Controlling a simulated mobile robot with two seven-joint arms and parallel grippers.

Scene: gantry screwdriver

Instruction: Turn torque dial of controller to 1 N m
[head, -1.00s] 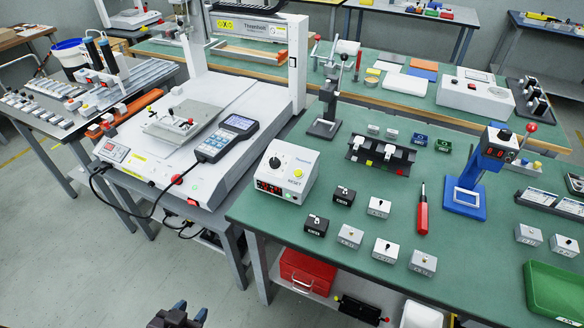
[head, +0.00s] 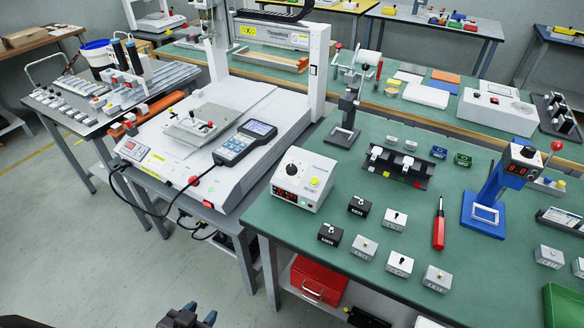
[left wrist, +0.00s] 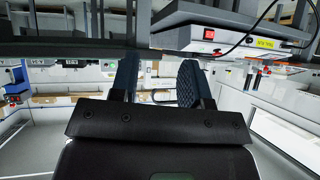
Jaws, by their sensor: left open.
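The controller (head: 312,197) is a white box near the left front corner of the green bench. It has a black dial (head: 292,169) on top, a yellow button (head: 315,182) marked RESET and a lit red display (head: 287,194) on its front. The dial's setting is too small to read. My left gripper (head: 188,317) shows at the bottom edge of the head view, low over the floor and well apart from the controller. In the left wrist view its two dark fingers (left wrist: 157,85) are spread with nothing between them. My right gripper is not in view.
Left of the controller stands a white gantry machine (head: 240,100) with a grey handheld pendant (head: 245,143) and a black cable hanging over its front. Floor before the tables is free.

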